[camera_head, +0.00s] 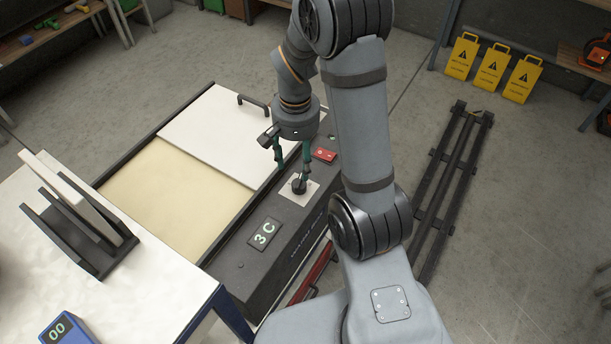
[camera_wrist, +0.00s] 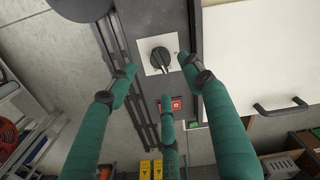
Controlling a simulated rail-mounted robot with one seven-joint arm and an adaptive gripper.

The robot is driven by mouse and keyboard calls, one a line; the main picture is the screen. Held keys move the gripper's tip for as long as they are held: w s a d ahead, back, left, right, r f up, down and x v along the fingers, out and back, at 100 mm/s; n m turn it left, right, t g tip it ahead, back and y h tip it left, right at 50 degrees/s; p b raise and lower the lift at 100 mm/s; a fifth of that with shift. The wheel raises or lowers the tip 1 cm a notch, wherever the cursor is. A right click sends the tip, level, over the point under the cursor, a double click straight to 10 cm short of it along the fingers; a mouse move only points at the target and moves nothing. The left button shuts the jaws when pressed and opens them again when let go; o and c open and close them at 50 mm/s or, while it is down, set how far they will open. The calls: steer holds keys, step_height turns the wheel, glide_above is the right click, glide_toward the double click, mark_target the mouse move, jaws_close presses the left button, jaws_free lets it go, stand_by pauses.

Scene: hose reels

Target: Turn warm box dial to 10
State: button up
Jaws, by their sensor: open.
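The warm box (camera_head: 214,274) is a long dark box with a cream interior and a white lid (camera_head: 220,128) over its far part. Its dial (camera_head: 299,184) is a black knob on a small white plate on the front strip; the dial also shows in the wrist view (camera_wrist: 160,56). A display (camera_head: 264,233) on the strip appears to read "3C". My gripper (camera_head: 292,174) points down over the dial, with its teal fingers open. In the wrist view, the fingers (camera_wrist: 158,76) are spread around the dial's area; contact cannot be told.
A red switch (camera_head: 324,155) sits beside the dial's plate. A black handle (camera_head: 253,104) stands on the lid. A white table (camera_head: 150,290) with a black rack (camera_head: 88,236) and a blue box with a display (camera_head: 66,330) is at the left. Yellow signs (camera_head: 492,69) stand far right.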

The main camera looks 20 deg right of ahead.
mark_target(299, 182)
steer(key=f, duration=1)
steer(key=shift+d, duration=0.2)
